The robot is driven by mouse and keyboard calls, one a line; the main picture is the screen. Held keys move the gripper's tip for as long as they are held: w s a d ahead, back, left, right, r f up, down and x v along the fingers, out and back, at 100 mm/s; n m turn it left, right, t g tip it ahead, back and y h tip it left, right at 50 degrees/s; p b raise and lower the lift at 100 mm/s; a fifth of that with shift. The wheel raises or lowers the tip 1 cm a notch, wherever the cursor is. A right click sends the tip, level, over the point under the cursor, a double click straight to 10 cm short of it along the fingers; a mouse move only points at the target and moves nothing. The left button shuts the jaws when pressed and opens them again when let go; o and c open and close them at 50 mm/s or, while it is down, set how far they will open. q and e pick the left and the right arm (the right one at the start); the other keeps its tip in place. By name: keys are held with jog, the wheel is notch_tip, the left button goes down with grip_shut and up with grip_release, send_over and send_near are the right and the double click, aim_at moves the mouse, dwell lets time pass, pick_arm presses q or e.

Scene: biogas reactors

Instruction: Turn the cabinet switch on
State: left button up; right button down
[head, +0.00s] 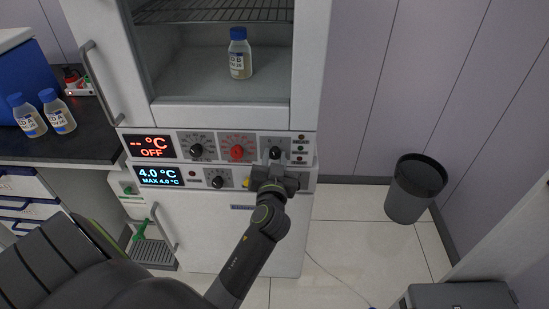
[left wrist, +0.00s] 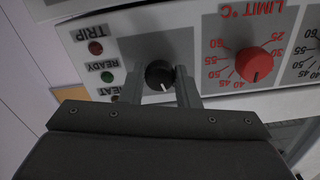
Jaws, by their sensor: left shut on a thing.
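The cabinet's switch is a small black knob (head: 275,153) at the right of the upper control panel. It also shows as a black knob with a white pointer mark in the left wrist view (left wrist: 159,75). My left gripper (head: 275,163) reaches up to it from below, its two fingers closed on either side of the knob. The wrist view shows the gripper (left wrist: 159,88) and the panel upside down. The red display (head: 153,146) reads dashes, °C and OFF.
A red limit knob (head: 237,152) and black dials sit left of the switch. Several lamps (left wrist: 107,77) are beside it. A bottle (head: 240,58) stands inside the cabinet. A blue display (head: 160,176) reads 4.0 °C. A dark bin (head: 413,195) stands on the floor at right.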

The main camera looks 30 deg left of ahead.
pick_arm(q)
jog(key=m, duration=0.2)
jog(key=m+p, duration=0.1)
jog(key=m, duration=0.2)
jog(key=shift+r+m, duration=0.2)
jog(key=shift+m, duration=0.1)
jog(key=shift+m+p, duration=0.65)
jog(key=shift+m, duration=1.15)
jog(key=o, duration=1)
jog(key=shift+f, duration=0.1)
jog(key=shift+c, duration=0.2)
